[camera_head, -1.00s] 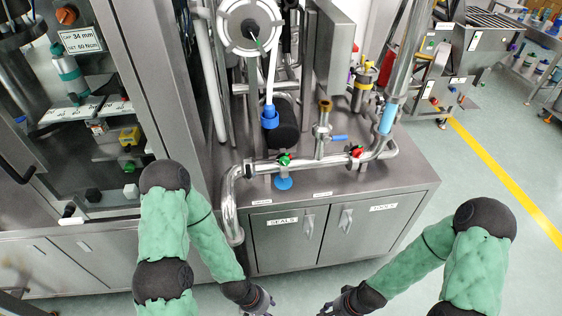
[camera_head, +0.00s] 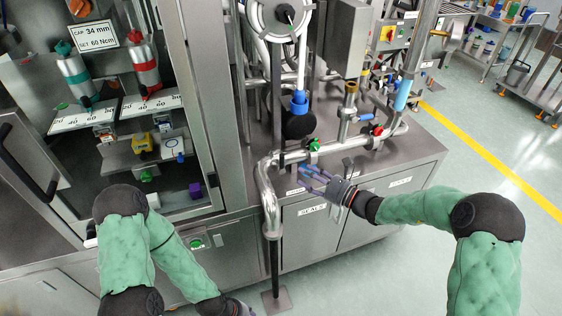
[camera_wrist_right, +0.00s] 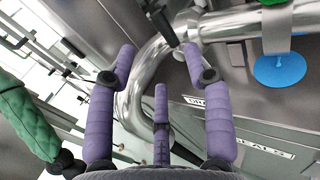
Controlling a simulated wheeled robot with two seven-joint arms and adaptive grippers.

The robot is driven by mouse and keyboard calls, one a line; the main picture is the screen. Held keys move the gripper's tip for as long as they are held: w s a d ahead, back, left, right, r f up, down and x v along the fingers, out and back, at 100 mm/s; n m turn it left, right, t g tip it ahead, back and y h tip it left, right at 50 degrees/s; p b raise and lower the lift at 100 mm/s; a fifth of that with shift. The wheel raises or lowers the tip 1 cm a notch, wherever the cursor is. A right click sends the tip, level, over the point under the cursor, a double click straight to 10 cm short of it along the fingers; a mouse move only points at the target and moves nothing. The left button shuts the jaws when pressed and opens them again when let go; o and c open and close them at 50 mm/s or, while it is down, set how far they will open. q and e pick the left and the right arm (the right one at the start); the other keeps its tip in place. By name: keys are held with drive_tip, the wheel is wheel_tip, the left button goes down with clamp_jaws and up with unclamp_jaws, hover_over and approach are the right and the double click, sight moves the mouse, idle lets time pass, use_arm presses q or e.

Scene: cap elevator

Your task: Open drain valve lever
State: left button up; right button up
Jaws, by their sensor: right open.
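A small valve with a green handle (camera_head: 314,144) sits on the shiny horizontal pipe (camera_head: 345,143), above the cabinet labelled SEALS. Its green part shows at the top edge of the right wrist view (camera_wrist_right: 270,2), above a blue disc (camera_wrist_right: 279,70). A label beginning DRA (camera_wrist_right: 207,101) is partly covered by a finger; I cannot tell for sure which part is the drain lever. My left gripper (camera_head: 238,308) is low, cut by the frame's bottom edge.
A red-handled valve (camera_head: 377,131) and a blue lever (camera_head: 366,118) are farther right on the piping. A thin dark post (camera_head: 275,265) stands before the cabinet. A glass-fronted station (camera_head: 150,110) is at left.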

sight(283, 161)
drive_tip(key=b+x, duration=0.3)
drive_tip(key=x, duration=0.6)
drive_tip(key=shift+w+a+r, duration=0.15)
drive_tip(key=shift+w+r, duration=0.05)
drive_tip(key=shift+w+a+r+b, duration=0.1)
drive_tip(key=shift+w+a+b, duration=0.3)
drive_tip(key=shift+a, duration=0.1)
drive_tip(key=shift+c, duration=0.3)
clamp_jaws()
